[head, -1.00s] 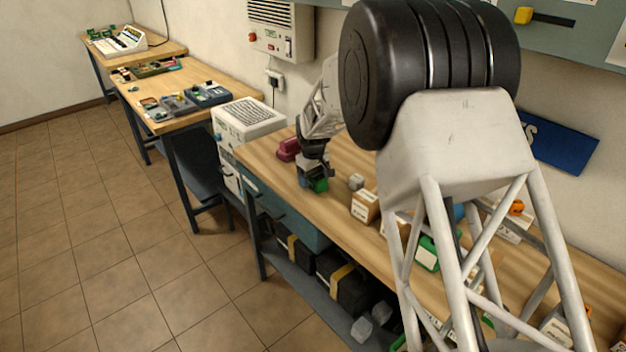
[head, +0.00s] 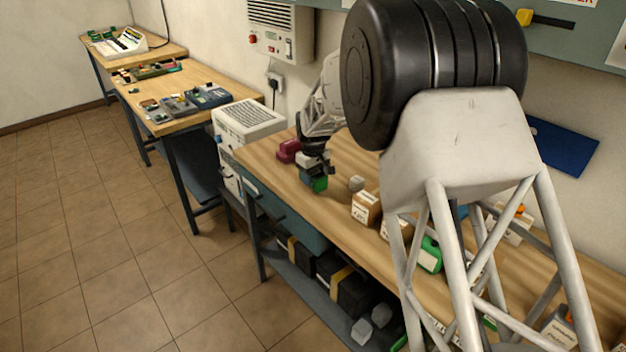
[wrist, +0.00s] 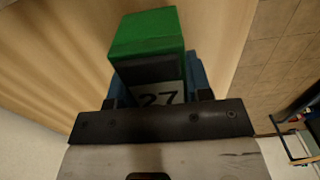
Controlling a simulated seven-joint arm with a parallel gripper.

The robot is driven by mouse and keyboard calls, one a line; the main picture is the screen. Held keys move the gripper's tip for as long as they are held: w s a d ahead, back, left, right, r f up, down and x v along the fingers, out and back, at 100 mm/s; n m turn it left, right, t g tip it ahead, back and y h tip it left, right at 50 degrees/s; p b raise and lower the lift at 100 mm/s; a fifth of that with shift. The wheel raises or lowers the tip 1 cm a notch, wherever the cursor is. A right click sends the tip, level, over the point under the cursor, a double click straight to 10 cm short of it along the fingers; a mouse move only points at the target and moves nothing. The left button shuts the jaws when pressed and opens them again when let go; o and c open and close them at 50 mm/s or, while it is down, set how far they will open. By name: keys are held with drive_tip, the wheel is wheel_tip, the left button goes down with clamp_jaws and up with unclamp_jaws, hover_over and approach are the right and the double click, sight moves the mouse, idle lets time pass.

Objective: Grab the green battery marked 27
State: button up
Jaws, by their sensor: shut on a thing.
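The green battery marked 27 (wrist: 150,40) has a green end and a dark band, with a pale label reading 27 below it. In the head view, the green battery (head: 318,184) shows small at the bench's far end, just under my gripper (head: 316,170). My gripper partly covers it there. Blue surfaces (wrist: 197,76) show on both sides of the battery in the wrist view; I cannot tell what they belong to.
A dark red object (head: 288,151) is left of my gripper on the wooden bench (head: 280,172). A white unit (head: 248,120) stands beyond the bench end. My arm hides much of the bench.

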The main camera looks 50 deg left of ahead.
drive_tip(key=shift+r, duration=4.35)
